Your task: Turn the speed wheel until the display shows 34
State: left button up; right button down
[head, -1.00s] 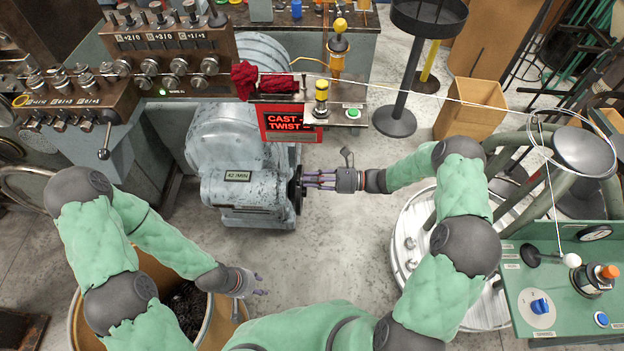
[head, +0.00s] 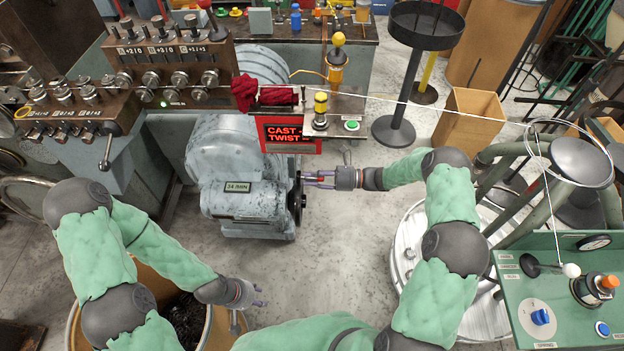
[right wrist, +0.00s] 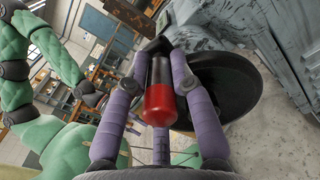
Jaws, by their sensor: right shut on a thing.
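The speed wheel (head: 296,204) is a dark disc seen edge-on at the right side of the grey-blue housing. The display (head: 255,187) on that housing reads 34 /MIN. My right gripper (head: 308,178) is at the wheel's upper part, its fingers around the crank handle. In the right wrist view the handle (right wrist: 160,100) is red with a dark section, and the fingers are shut on it. The black wheel (right wrist: 238,85) lies behind it. My left gripper (head: 262,295) is open and empty, away from the wheel, near the barrel at lower left.
A red CAST - TWIST sign (head: 286,133) and a small panel with a green button (head: 351,125) are above the wheel. A green control panel (head: 545,270) stands at right. A barrel (head: 212,325) is below my left gripper. Bare floor lies below the wheel.

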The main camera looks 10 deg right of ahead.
jog(key=shift+w+d+r, duration=0.15)
jog(key=shift+w+r, duration=0.15)
jog(key=c, duration=1.1)
grip_release()
jog(key=shift+c, duration=0.2)
jog(key=shift+o, duration=0.4)
jog(key=shift+s+f, duration=0.1)
jog(key=shift+f, duration=0.1)
jog(key=v, duration=1.2)
